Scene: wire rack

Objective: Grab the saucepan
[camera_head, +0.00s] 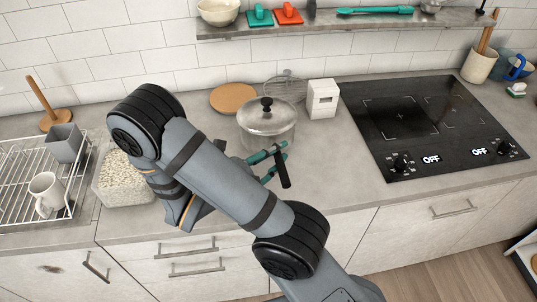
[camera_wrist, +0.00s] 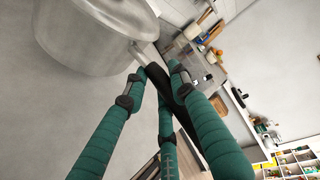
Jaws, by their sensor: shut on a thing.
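The saucepan (camera_head: 267,130) is a metal pot with a lid and a black lid knob. It stands on the grey counter, left of the cooktop. Its black handle (camera_head: 283,170) points toward the front. My gripper (camera_head: 277,160) has teal fingers and is shut on this handle. In the wrist view the saucepan (camera_wrist: 95,45) fills the upper left, and the fingers of my gripper (camera_wrist: 158,73) close around the black handle near the pot. My arm hides part of the counter left of the pot.
A black cooktop (camera_head: 425,125) lies to the right. A white box (camera_head: 322,98) and a round wooden board (camera_head: 232,98) stand close behind the pot. A dish rack (camera_head: 20,165) and a tub of pale pebbles (camera_head: 120,180) are at left. The front right counter is clear.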

